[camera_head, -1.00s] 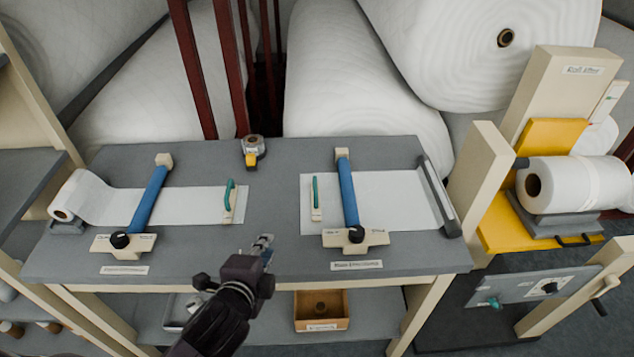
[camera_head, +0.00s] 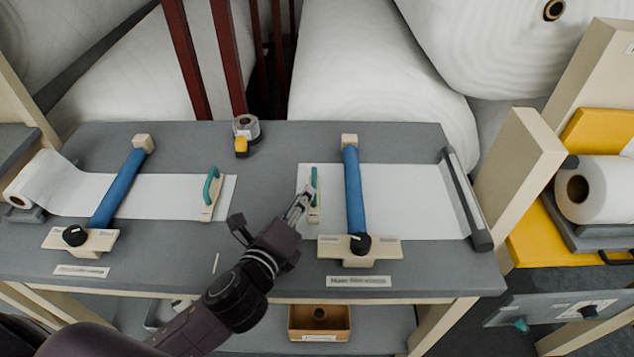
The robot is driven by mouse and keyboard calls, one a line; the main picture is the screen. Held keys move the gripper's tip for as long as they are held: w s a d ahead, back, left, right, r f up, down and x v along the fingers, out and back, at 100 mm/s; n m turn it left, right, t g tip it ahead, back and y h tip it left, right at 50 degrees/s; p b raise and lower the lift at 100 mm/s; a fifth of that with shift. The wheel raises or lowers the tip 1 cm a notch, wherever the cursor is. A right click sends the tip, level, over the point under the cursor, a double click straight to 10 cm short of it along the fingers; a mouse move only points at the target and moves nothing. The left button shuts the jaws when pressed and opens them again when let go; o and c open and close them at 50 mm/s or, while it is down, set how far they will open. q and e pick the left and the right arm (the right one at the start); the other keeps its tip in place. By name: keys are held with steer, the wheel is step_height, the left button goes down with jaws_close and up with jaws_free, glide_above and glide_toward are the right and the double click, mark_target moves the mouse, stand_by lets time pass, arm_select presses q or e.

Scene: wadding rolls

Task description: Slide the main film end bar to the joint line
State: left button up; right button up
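The main film (camera_head: 415,200) is a white sheet on the right half of the grey table. Its end bar (camera_head: 314,212), a narrow cream strip with an upright green handle (camera_head: 314,185), lies across the sheet's left end. My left gripper (camera_head: 301,204) reaches in from the lower left. Its fingertips are right beside the green handle, overlapping it in the picture. I cannot tell whether they touch or enclose it. A short pale line (camera_head: 216,263) shows on the table between the two films; I cannot tell whether it is the joint line. My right gripper is not in view.
A blue roller bar (camera_head: 354,190) with a black knob crosses the main film. A second film (camera_head: 155,195) with its own green-handled bar (camera_head: 209,196) lies at the left. A tape dispenser (camera_head: 245,134) stands at the back. Bare table lies between the films.

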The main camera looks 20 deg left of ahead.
mark_target(313, 179)
arm_select(q)
steer(key=shift+x, duration=0.8)
steer(key=p+x, duration=0.1)
steer(key=x, duration=0.4)
steer(key=shift+w, duration=0.35)
jaws_close()
